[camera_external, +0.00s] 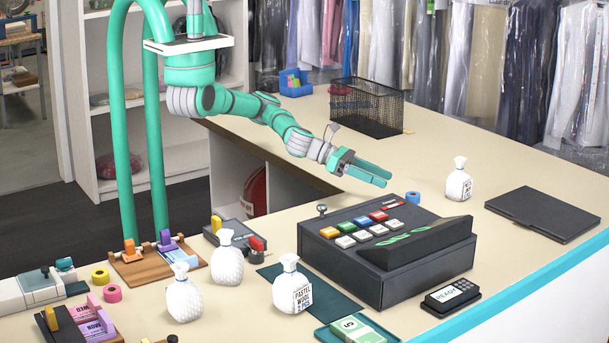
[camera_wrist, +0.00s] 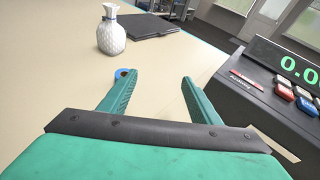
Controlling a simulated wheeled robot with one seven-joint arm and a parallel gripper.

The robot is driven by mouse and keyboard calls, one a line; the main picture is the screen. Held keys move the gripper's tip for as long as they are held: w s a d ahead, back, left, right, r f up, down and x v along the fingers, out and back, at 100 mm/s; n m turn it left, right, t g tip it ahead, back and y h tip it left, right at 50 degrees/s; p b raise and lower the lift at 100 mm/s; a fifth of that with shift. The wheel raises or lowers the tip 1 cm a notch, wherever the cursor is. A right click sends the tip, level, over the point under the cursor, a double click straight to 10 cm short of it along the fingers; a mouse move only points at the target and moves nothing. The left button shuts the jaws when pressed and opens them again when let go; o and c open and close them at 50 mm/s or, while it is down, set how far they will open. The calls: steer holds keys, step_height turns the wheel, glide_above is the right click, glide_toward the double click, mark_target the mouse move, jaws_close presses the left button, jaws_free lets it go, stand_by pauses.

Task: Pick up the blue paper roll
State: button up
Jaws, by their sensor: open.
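The blue paper roll (camera_external: 412,197) is a small ring-like roll on the beige counter, just behind the right part of the cash register. It also shows in the wrist view (camera_wrist: 119,75), beyond the tip of the left finger, which partly covers it. My gripper (camera_external: 386,179) is open and empty, above the counter to the left of the roll in the external view. In the wrist view its two green fingers (camera_wrist: 158,77) are spread apart, with bare counter between them. The roll is not between them.
The cash register (camera_external: 365,279) stands close in front of the roll. A white bottle (camera_external: 459,184) and a dark folder (camera_external: 541,212) are to the right. A black wire basket (camera_external: 366,107) stands farther back. The counter between basket and roll is clear.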

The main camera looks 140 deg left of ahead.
steer(key=g, duration=0.2)
glide_toward(407, 193)
steer(key=x, duration=1)
steer(key=shift+w+d, duration=0.1)
steer(key=c, duration=1.1)
